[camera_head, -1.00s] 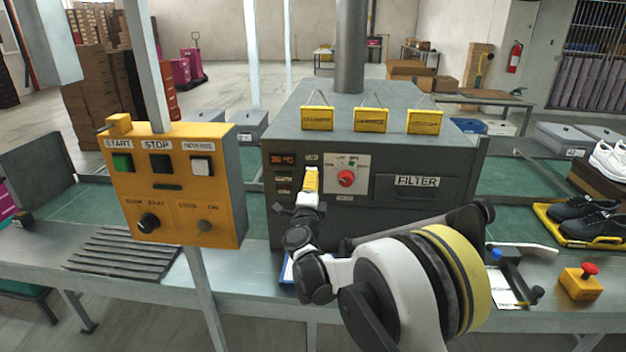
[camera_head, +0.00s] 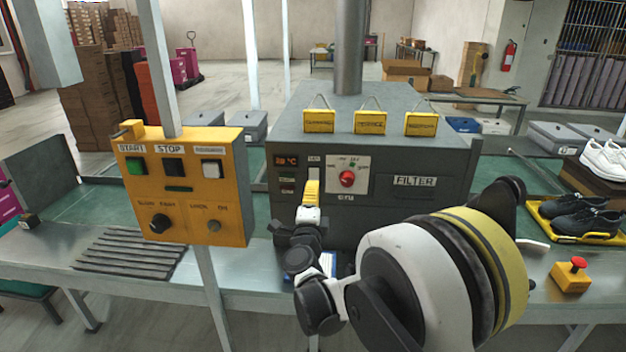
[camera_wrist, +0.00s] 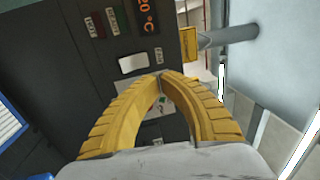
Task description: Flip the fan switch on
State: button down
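The dark grey machine (camera_head: 410,213) carries a control panel on its front. In the wrist view a white rectangular rocker switch (camera_wrist: 132,63) sits beside a FAN label (camera_wrist: 159,55). Whether the rocker is on or off I cannot tell. My gripper (camera_wrist: 162,76) has its two yellow fingers meeting at the tips, with nothing seen between them. The tips appear close to the rocker, to its lower right in that view; contact is not clear. In the head view my gripper (camera_head: 312,184) is in front of the panel, just below the FAN label area.
A red knob (camera_head: 347,179) on a pale plate is right of my gripper. A yellow START/STOP box (camera_head: 190,190) stands on a post at the left. Yellow tags (camera_head: 370,122) stand on the machine top. A red emergency button (camera_head: 578,264) and shoes (camera_head: 580,218) are at the right.

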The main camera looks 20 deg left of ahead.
jog(key=shift+s+d+r, duration=0.15)
jog(key=shift+s, duration=0.55)
jog(key=shift+s+d+r, duration=0.1)
jog(key=shift+s+r, duration=0.05)
jog(key=shift+s, duration=0.55)
jog(key=s+d+r+n+g+y, duration=0.3)
jog(key=s+d+r+n+g, duration=0.15)
jog(key=d+r+n, duration=0.7)
jog(key=s+d+f+n+g+h, duration=0.1)
jog(key=s+d+f+g+h, duration=0.1)
jog(key=s+d+f, duration=0.3)
jog(key=s+d+f+n+g+h, duration=0.1)
jog(key=s+d+f+g+h, duration=0.2)
jog(key=s+d, duration=1.1)
jog(key=s+d+f+n+g+h, duration=0.2)
jog(key=s+d+f, duration=0.4)
jog(key=s+d, duration=0.3)
jog(key=d, duration=0.3)
jog(key=shift+s+d+f+g, duration=0.15)
jog(key=shift+s+f+g, duration=0.1)
jog(key=shift+f+g, duration=0.1)
jog(key=shift+r, duration=0.1)
